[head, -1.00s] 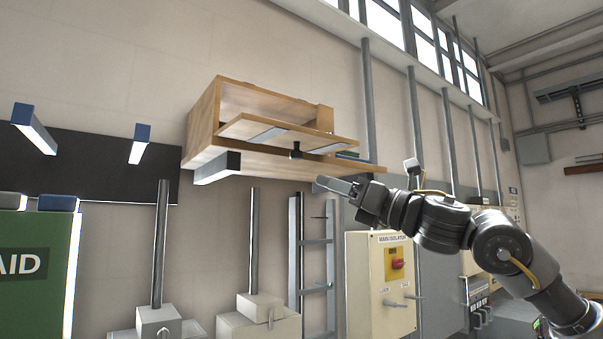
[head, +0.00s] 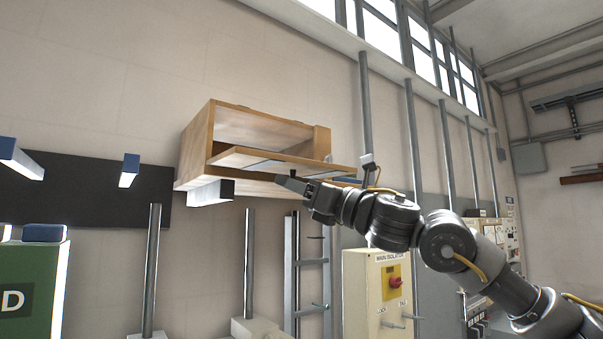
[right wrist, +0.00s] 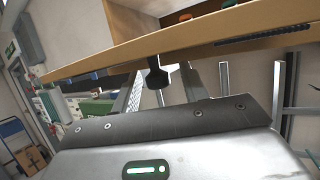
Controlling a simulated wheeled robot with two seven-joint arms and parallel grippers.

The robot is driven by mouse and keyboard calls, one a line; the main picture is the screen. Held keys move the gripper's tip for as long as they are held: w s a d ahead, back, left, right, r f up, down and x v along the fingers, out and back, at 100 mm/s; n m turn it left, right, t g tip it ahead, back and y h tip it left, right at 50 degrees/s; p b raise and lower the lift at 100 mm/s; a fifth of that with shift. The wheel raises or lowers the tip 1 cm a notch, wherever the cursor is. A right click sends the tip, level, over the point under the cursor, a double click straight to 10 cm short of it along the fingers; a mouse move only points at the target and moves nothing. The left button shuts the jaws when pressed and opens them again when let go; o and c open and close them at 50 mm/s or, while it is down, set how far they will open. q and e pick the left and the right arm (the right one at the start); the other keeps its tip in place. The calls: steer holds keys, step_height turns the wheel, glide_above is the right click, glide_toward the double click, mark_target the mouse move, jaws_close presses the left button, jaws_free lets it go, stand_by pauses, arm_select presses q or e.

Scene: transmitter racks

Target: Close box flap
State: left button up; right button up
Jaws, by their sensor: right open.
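The light wooden box (head: 196,143) is mounted high on the wall, its front open. Its flap (head: 300,165) sticks out in front of the opening as a thin tilted board. In the right wrist view the flap (right wrist: 190,40) crosses the top as a long wooden edge, with a dark knob (right wrist: 156,75) hanging below it. My right gripper (head: 290,184) is open and empty, its tip just under the flap's front edge. I cannot tell if it touches the flap. My left gripper is not in view.
A yellowish main isolator box (head: 372,295) stands lower right, with upright grey pipes (head: 364,110) along the wall. Inside the box, small orange and green items (right wrist: 228,4) show.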

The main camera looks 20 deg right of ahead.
steer(key=shift+w+a+r, duration=0.2)
steer(key=shift+w+a, duration=0.25)
steer(key=shift+s+r, duration=0.1)
steer(key=shift+s, duration=0.05)
jaws_close()
